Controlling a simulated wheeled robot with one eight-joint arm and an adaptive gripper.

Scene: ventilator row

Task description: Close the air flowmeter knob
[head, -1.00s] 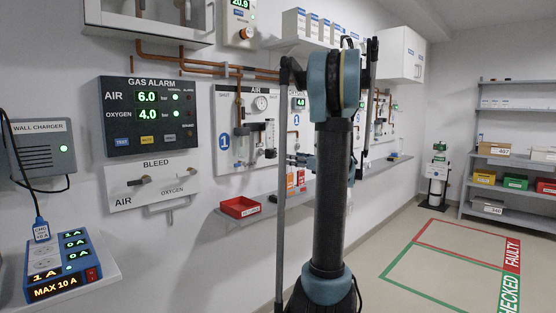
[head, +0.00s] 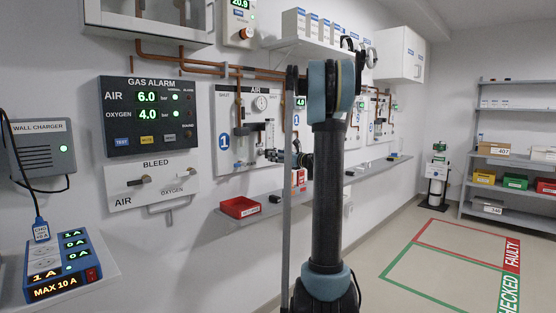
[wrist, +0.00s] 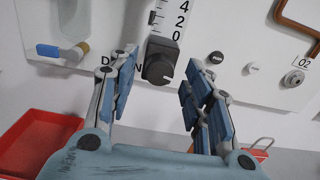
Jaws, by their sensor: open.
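The dark flowmeter knob (wrist: 160,62) sticks out from the white panel (wrist: 235,45) in the wrist view, just below a scale (wrist: 167,18) marked 4, 2, 0. My gripper (wrist: 157,78) is open, with one blue-padded finger on each side of the knob. The knob shows in the gap near the fingertips, closer to the left finger. I see no clear contact. In the head view my gripper (head: 277,156) is at the lower right of the AIR panel (head: 229,101). The knob cannot be made out there.
A blue-tipped lever (wrist: 48,51) and a round port marked O2 (wrist: 293,78) flank the knob. A red tray (head: 240,207) sits on the shelf below the panel. The gas alarm (head: 150,116) and bleed panel (head: 151,183) are to the left.

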